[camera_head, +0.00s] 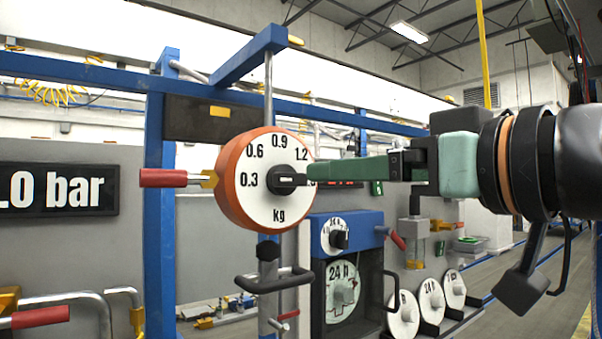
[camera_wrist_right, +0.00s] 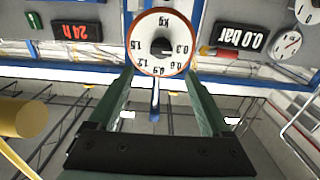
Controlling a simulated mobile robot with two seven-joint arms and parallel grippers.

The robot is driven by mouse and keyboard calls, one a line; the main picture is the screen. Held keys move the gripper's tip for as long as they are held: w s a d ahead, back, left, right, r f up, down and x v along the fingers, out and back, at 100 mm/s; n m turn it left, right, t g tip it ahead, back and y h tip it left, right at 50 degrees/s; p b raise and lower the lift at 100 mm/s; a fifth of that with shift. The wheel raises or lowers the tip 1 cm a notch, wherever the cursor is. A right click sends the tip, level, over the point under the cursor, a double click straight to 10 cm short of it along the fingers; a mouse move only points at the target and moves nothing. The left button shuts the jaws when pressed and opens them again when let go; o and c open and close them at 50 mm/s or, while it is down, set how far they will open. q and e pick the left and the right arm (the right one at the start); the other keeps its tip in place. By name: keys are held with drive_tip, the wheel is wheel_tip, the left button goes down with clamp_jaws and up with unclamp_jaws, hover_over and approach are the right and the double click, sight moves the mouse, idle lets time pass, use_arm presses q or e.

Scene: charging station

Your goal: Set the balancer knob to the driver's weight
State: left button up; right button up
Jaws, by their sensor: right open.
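The balancer (camera_head: 247,181) is a round orange drum with a white kg dial, marked 0.3, 0.6, 0.9, 1.2 and more, hanging under a blue beam. Its black knob (camera_head: 285,179) sits at the dial's centre; I cannot tell which mark it points to. My right gripper (camera_head: 310,172) comes in from the right with its green fingers in front of the dial. In the right wrist view the gripper (camera_wrist_right: 159,78) is open and empty, with the dial (camera_wrist_right: 145,31) upside down between the fingertips and the knob (camera_wrist_right: 160,46) central. My left gripper is not in view. I cannot identify the driver.
A blue post (camera_head: 161,220) stands behind the drum. A red handle (camera_head: 163,178) sticks out left of it. Below are a black bar handle (camera_head: 273,280) and a blue-topped timer box (camera_head: 350,222). A pressure display (camera_head: 55,190) is at left.

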sight(293, 176)
drive_tip(key=p+x, duration=0.2)
drive_tip(key=x, duration=0.8)
drive_tip(key=shift+w+a, duration=0.15)
clamp_jaws()
